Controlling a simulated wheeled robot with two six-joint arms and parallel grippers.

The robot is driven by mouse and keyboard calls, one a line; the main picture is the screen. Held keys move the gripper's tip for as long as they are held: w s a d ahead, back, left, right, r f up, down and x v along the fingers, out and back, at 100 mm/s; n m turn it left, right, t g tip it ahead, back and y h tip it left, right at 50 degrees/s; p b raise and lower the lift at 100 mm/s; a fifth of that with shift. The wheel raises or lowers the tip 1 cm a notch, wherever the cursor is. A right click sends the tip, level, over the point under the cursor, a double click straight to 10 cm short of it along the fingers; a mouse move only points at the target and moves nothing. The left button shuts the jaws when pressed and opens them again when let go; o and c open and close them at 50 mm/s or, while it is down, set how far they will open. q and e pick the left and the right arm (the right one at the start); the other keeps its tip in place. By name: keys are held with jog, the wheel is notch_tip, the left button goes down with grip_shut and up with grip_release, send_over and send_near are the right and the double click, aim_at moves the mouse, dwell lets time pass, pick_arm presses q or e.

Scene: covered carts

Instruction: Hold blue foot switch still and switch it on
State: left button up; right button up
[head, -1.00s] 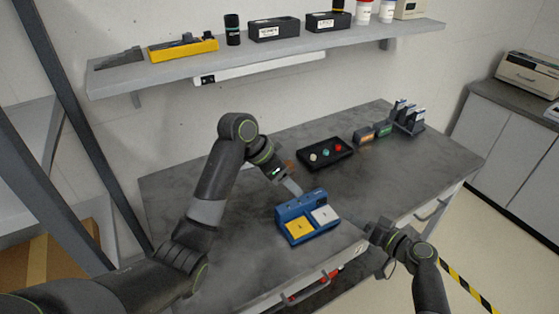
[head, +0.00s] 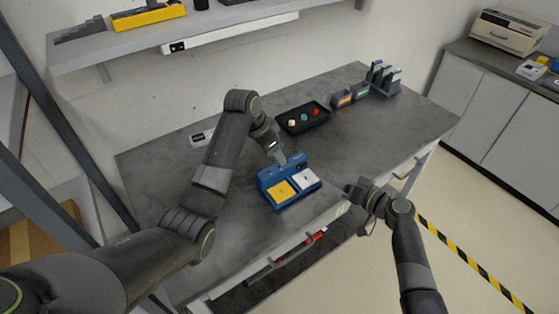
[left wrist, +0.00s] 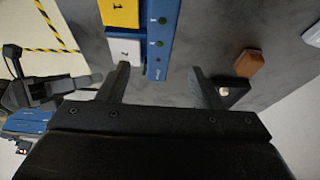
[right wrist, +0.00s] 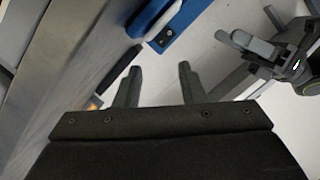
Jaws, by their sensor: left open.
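The blue foot switch (head: 290,180) stands on the grey table near its front edge. It has a yellow pedal (head: 281,192) and a white pedal (head: 306,180); the left wrist view shows its blue housing (left wrist: 163,40) with small round lamps. My left gripper (head: 283,157) is at the back of the switch, open, with one finger close beside the housing in the left wrist view (left wrist: 160,85). I cannot tell whether it touches. My right gripper (head: 340,184) is right of the switch, apart from it; its fingers are spread and empty in the right wrist view (right wrist: 158,82).
A black tray with coloured knobs (head: 302,118) lies behind the switch. Small orange and green boxes (head: 350,95) and a rack (head: 383,78) stand at the back right. A wall shelf (head: 120,46) runs above. The table left of the switch is mostly clear.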

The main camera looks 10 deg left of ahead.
aim_at(289, 180)
pick_arm(q)
jog(key=x, duration=0.6)
jog(key=shift+w+d+f, duration=0.1)
jog(key=shift+f, duration=0.15)
